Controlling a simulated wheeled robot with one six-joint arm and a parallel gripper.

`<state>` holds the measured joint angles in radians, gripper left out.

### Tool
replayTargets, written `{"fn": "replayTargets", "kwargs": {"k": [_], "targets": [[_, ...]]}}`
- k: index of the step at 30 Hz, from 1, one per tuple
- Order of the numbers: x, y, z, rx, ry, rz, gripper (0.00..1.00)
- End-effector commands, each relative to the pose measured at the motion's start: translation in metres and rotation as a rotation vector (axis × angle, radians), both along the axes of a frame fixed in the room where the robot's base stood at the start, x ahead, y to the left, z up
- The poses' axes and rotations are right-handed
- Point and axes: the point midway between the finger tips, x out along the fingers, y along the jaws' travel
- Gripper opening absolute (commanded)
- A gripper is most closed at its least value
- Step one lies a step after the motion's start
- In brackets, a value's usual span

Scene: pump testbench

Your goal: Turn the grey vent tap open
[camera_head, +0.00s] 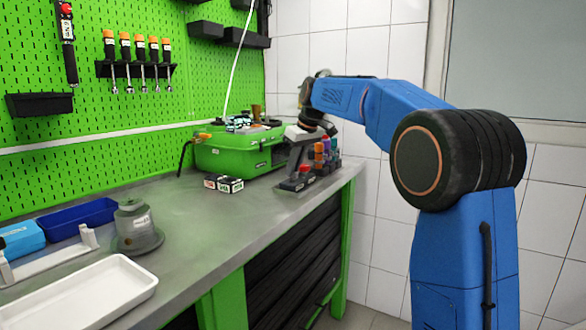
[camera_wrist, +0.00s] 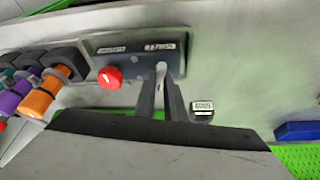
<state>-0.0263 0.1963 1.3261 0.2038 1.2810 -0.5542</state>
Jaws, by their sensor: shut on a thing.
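The vent tap (camera_wrist: 160,68) is a small light grey lever on a dark panel (camera_wrist: 120,43) in the wrist view, below a white label. My gripper (camera_wrist: 161,84) has its two dark fingers closed around it, one on each side. The fingertips hide part of the tap, and its exact turn is hard to tell. A red knob (camera_wrist: 110,78) sits on the same panel, just left of the fingers. In the head view my gripper (camera_head: 294,170) points down at the dark panel unit on the bench; the tap is too small to make out there.
Orange, purple and teal capped parts (camera_wrist: 42,90) stand close left of the panel. A green case (camera_head: 232,152) stands behind my gripper on the bench. Small labelled blocks (camera_head: 223,183) lie left of it. A grey pump-like part (camera_head: 136,230) and white tray (camera_head: 82,294) are nearer.

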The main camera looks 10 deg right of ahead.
Motion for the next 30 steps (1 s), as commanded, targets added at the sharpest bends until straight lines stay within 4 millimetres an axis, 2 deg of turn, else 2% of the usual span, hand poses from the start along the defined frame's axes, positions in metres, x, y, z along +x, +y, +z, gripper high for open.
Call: {"fn": "replayTargets", "kwargs": {"k": [12, 30], "targets": [[0.0014, -0.0018, 0.0003, 0.0, 0.0, 0.208, 0.0], [0.0009, -0.0019, 0.0001, -0.001, 0.0, 0.245, 0.0]]}}
